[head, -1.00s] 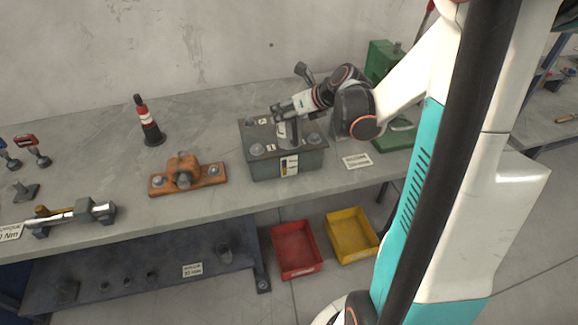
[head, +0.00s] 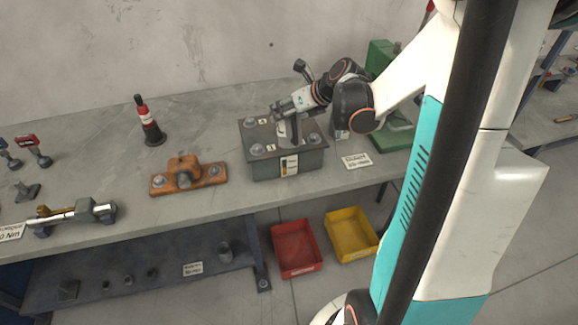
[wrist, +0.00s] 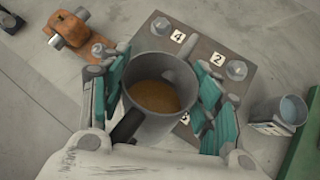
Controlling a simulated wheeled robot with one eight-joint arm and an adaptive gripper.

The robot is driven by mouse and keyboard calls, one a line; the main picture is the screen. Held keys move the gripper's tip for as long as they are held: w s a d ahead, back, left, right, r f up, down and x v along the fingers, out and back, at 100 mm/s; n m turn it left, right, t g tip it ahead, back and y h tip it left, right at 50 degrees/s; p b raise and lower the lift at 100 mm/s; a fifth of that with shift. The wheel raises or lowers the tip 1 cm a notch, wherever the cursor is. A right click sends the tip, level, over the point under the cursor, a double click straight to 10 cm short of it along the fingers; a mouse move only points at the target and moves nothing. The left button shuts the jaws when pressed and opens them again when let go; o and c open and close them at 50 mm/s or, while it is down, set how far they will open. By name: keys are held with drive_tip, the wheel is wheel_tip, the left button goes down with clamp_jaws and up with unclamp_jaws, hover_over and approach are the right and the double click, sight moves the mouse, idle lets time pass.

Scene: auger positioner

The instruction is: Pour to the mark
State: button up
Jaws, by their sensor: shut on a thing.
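My gripper (wrist: 160,105) is shut on a grey metal cup (wrist: 138,62), with teal finger pads on both sides of it. The cup holds brown liquid (wrist: 153,96). I cannot make out a mark inside it. In the head view my gripper (head: 284,108) and the cup (head: 290,131) are over a dark grey box (head: 262,170). The box has large bolts and number tags on its top plate, and a pale label strip (head: 289,165) on its front. I cannot tell whether the cup touches the plate.
A second grey cup (wrist: 265,110) with a bluish inside and a tag stands right of the box. An orange bracket (head: 170,182) sits left of it. A red-and-black bottle (head: 147,118) stands behind. Green equipment (head: 398,135) is at right. Red (head: 298,262) and yellow bins are below.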

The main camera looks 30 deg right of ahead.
drive_tip(key=shift+w+d+r+m+g+y+p, duration=0.1)
drive_tip(key=shift+w+r+m+g+y+p, duration=0.15)
drive_tip(key=shift+r+g+p, duration=0.45)
drive_tip(key=shift+w+d+r+m+g+y+p, duration=0.2)
drive_tip(key=shift+r+g+p, duration=0.3)
drive_tip(key=shift+g+p, duration=0.4)
idle(3.3)
drive_tip(key=shift+a, duration=0.15)
drive_tip(key=shift+s+f+t+h+b, duration=0.15)
drive_tip(key=shift+f+t+h+b, duration=0.15)
drive_tip(key=shift+f+b, duration=0.45)
drive_tip(key=shift+s+a+f+n+t+b, duration=0.1)
drive_tip(key=shift+s+f+n+t+b, duration=0.2)
drive_tip(key=shift+t+b, duration=0.6)
drive_tip(key=shift+b, duration=0.35)
drive_tip(key=shift+w+r, duration=0.1)
